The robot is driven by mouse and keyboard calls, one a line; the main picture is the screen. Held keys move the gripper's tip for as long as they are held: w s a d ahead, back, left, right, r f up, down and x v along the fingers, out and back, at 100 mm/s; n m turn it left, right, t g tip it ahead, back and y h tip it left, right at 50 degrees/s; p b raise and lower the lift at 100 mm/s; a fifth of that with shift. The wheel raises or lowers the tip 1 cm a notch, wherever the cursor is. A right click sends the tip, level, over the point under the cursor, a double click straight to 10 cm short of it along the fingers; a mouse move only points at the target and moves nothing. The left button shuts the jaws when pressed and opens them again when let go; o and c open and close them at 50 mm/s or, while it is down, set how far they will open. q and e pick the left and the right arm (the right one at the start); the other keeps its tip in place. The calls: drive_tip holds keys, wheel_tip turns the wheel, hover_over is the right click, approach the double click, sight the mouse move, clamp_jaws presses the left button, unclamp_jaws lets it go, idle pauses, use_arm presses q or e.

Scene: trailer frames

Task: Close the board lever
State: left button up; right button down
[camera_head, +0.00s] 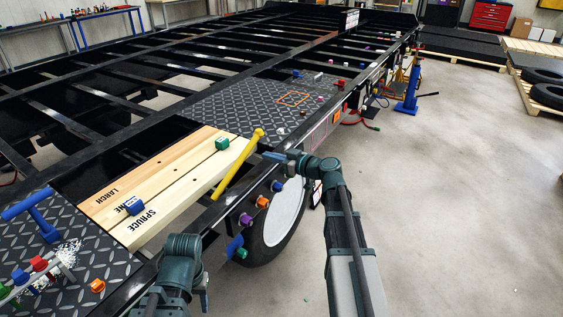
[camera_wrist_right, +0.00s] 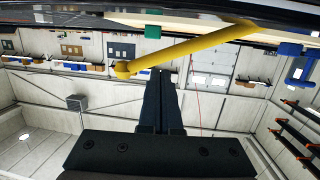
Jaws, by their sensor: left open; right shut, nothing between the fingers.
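The board lever is a yellow bar with a knob end (camera_head: 238,165). It slants up from the trailer's side rail beside the wooden boards (camera_head: 165,180), knob at the far end. In the right wrist view the lever (camera_wrist_right: 190,47) crosses just beyond my fingertips, knob to the left. My right gripper (camera_head: 270,156) is shut and empty, to the right of the knob; its closed fingers also show in the wrist view (camera_wrist_right: 160,75). I cannot tell if they touch the lever. My left wrist (camera_head: 184,248) is low at the trailer's side; its open fingers are hard to make out.
A green block (camera_head: 222,144) and a blue block (camera_head: 135,207) sit on the boards. A blue T-handle (camera_head: 36,214) stands on the tread plate at left. Coloured knobs (camera_head: 262,202) line the side rail above a wheel (camera_head: 277,222). Floor (camera_head: 460,200) at right is clear.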

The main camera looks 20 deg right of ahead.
sight(250, 150)
use_arm(q)
drive_tip(key=shift+f+b, duration=0.35)
drive_tip(key=shift+f, duration=0.15)
use_arm(e)
drive_tip(key=shift+x, duration=3)
drive_tip(key=shift+w+a, duration=0.1)
drive_tip(key=shift+w, duration=0.15)
drive_tip(key=shift+s, duration=0.1)
